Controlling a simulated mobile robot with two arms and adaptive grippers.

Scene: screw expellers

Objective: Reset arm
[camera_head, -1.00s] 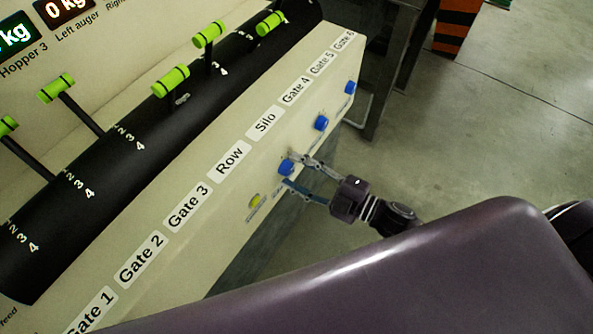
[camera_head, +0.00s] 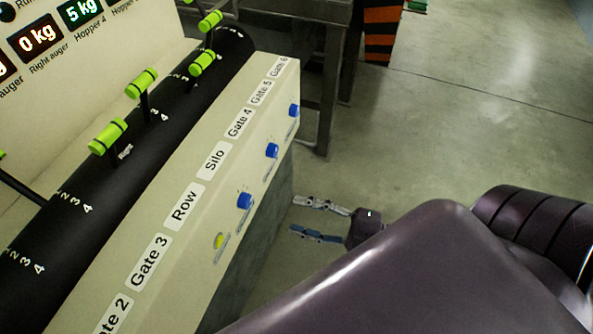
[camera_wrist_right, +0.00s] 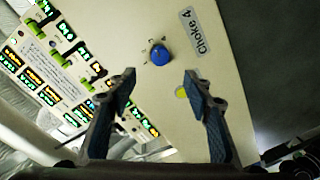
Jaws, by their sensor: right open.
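My right gripper (camera_head: 296,218) is open and empty in the head view, to the right of the control panel's front face and clear of it. Its two fingers point left toward the panel. In the right wrist view the open fingers (camera_wrist_right: 160,95) frame the panel face, with a blue knob (camera_wrist_right: 159,54) beyond them and a yellow button (camera_wrist_right: 181,93) close to the right finger. My right arm (camera_head: 400,270) fills the lower right of the head view. My left gripper is in neither view.
The cream control panel (camera_head: 190,235) carries blue knobs (camera_head: 245,201) and a yellow button (camera_head: 219,241). Green-handled levers (camera_head: 108,137) stand on the black cylinder behind. A metal frame (camera_head: 325,90) and striped post (camera_head: 382,35) stand at the back. Open floor (camera_head: 470,120) lies to the right.

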